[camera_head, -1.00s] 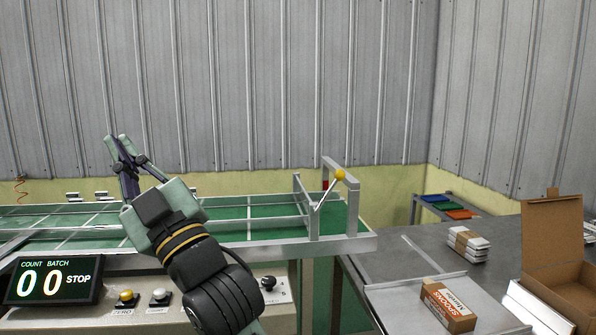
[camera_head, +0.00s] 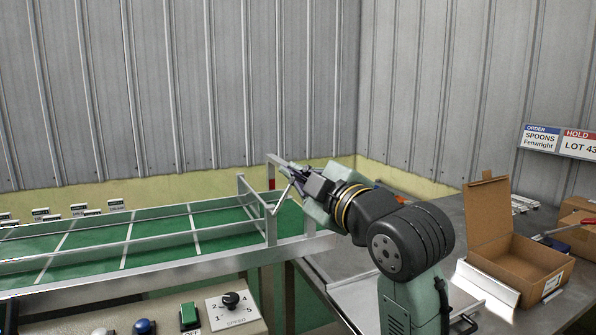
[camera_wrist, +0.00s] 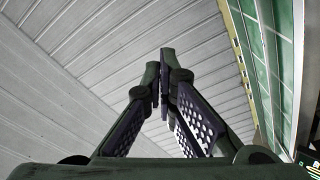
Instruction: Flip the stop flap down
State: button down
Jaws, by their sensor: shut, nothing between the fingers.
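The conveyor's end frame (camera_head: 270,222) stands at the right end of the green belt. A thin silver lever (camera_head: 281,199) slants up and right from it; its yellow knob is hidden behind my gripper. I cannot make out the flap itself or tell its position. My gripper (camera_head: 298,174) is at the lever's upper end, pointing left over the end frame. Whether it touches the lever I cannot tell. In the wrist view my gripper (camera_wrist: 163,78) has its fingertips together, with nothing between them.
The green conveyor (camera_head: 100,240) runs off left, with small packs behind it. A control panel with a speed knob (camera_head: 231,300) is in front. An open cardboard box (camera_head: 520,262) stands on the grey table at right. Ribbed metal walls rise behind.

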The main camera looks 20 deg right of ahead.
jog(key=w+d+f+p, duration=0.1)
jog(key=w+d+p, duration=0.1)
jog(key=w, duration=0.6)
jog(key=shift+w+f+p, duration=0.2)
jog(key=shift+f+p, duration=0.05)
jog(key=shift+p, duration=0.3)
jog(key=shift+d+f+m+b, duration=0.25)
jog(key=shift+d+m+b, duration=0.4)
jog(key=shift+d+m, duration=0.25)
jog(key=shift+a, duration=0.1)
